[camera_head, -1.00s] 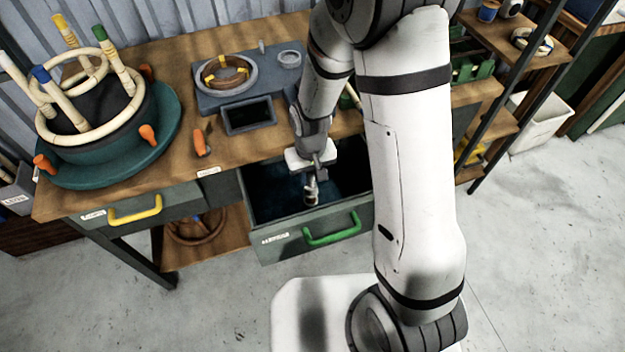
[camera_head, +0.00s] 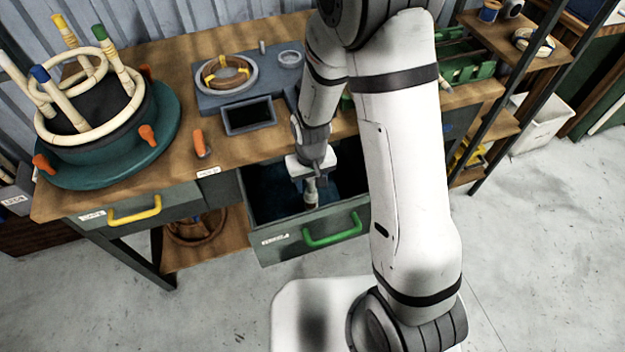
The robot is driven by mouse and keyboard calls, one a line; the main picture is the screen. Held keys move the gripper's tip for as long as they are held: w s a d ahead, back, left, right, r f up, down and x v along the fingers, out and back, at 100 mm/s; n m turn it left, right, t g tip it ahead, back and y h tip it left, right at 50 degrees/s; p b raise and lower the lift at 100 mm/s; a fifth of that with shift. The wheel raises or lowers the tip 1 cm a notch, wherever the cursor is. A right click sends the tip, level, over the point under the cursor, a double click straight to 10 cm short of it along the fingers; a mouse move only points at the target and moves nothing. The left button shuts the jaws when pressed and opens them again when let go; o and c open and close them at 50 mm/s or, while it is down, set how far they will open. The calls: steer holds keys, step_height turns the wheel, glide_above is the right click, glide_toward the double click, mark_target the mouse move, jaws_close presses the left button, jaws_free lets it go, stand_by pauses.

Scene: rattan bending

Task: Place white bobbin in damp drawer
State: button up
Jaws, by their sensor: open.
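The damp drawer (camera_head: 290,240), with a green handle and a label too small to read surely, is pulled open under the bench, its inside dark. My gripper (camera_head: 311,198) points down into the drawer opening, behind the front panel, with its jaws open. A small pale shape shows at its fingertips; I cannot tell whether it is the white bobbin or part of the fingers. The bobbin is not clearly seen elsewhere, and the drawer floor is mostly hidden in shadow.
A closed drawer with a yellow handle (camera_head: 134,211) is at the left. On the bench stand a teal round base (camera_head: 160,135) with pale rattan rings, an orange-handled tool (camera_head: 201,145) and a grey tray (camera_head: 210,100) with a coil. Shelves (camera_head: 520,45) stand at right.

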step_height(320, 180, up, 12)
steer(key=shift+f+p, duration=0.2)
steer(key=shift+p, duration=0.45)
steer(key=s+d+r+m+t, duration=0.2)
steer(key=s+d+r+m, duration=0.1)
steer(key=s+d+r, duration=0.9)
step_height(320, 180, up, 3)
steer(key=shift+d+f, duration=0.1)
steer(key=shift+d, duration=0.1)
steer(key=shift+t, duration=0.3)
steer(key=p+v, duration=0.2)
steer(key=v, duration=0.1)
steer(key=p+v, duration=0.1)
steer(key=p, duration=0.1)
steer(key=shift+w+r, duration=0.25)
steer(key=shift+r, duration=0.05)
